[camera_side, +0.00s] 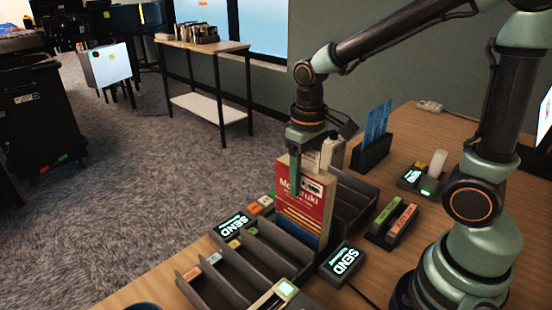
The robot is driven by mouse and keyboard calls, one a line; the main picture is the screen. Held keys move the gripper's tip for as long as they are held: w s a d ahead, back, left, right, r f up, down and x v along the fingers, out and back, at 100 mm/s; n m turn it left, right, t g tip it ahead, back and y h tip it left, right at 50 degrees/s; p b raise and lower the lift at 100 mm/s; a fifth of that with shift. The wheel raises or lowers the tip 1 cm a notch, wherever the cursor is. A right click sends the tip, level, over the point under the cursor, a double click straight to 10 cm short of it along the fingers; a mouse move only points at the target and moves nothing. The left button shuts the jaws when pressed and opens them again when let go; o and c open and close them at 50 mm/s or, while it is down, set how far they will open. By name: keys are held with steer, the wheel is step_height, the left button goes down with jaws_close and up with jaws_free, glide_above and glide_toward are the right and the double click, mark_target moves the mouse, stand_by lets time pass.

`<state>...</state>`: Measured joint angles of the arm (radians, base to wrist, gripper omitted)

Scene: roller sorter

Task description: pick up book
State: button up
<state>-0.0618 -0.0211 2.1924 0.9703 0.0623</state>
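A red book (303,204) with white lettering and a blue lower part stands upright in the dark slotted sorter (262,254). My gripper (310,160) is directly above and at the book's top edge, pointing down. One finger lies in front of the cover and the other side is at the far side of the book, partly hidden. I cannot tell whether the fingers press on it.
Two SEND boxes, one at the left (232,223) and one at the right (342,262), flank the sorter. A dark holder with blue cards (376,130) stands behind. Small green and red-labelled items (393,220) lie right of the sorter.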

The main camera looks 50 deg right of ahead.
jaws_close()
stand_by(1.2)
